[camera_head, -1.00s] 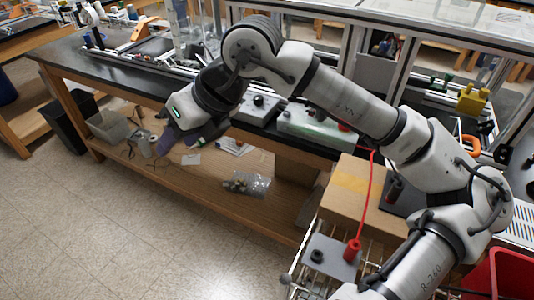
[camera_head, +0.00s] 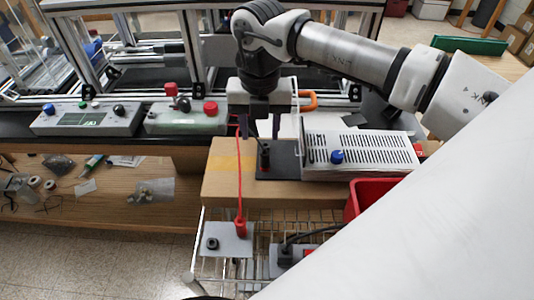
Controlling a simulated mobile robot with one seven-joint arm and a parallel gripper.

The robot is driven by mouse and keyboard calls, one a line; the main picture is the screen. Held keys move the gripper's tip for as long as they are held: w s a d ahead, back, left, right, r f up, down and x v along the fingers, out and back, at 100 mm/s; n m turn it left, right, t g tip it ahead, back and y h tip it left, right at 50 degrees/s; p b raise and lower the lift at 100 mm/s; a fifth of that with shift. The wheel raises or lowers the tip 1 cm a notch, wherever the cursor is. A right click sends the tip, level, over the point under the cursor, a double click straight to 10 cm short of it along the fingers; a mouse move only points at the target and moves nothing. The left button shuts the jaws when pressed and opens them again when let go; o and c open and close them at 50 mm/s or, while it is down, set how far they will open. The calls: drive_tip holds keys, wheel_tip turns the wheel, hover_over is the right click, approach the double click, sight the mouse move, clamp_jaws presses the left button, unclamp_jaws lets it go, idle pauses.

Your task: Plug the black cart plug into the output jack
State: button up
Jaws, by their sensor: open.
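My gripper (camera_head: 261,135) points down with its fingers open, above the cardboard box on the cart. A black upright plug (camera_head: 265,155) stands on a dark plate just below the fingertips; I cannot tell whether they are beside its top or above it. A grey plate (camera_head: 232,238) lower on the cart holds a black round socket (camera_head: 212,243) and a red plug (camera_head: 240,228) with a red cable rising from it. Which socket is the output jack is not clear from this view.
The cardboard box (camera_head: 225,185) carries the dark plate and a white vented unit (camera_head: 360,150) with a blue knob (camera_head: 337,157). A red bin (camera_head: 370,193) is at right. Control boxes (camera_head: 88,118) line the bench behind. A black cable (camera_head: 310,236) lies low on the cart.

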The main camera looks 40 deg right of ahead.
sight(264, 152)
drive_tip(key=shift+s+d, duration=0.25)
drive_tip(key=shift+d, duration=0.15)
drive_tip(key=shift+f, duration=0.2)
wheel_tip(264, 152, down, 8)
drive_tip(key=b, duration=0.6)
drive_tip(key=shift+b, duration=0.65)
idle(1.0)
drive_tip(key=shift+c, duration=0.5)
clamp_jaws()
drive_tip(key=shift+r, duration=0.1)
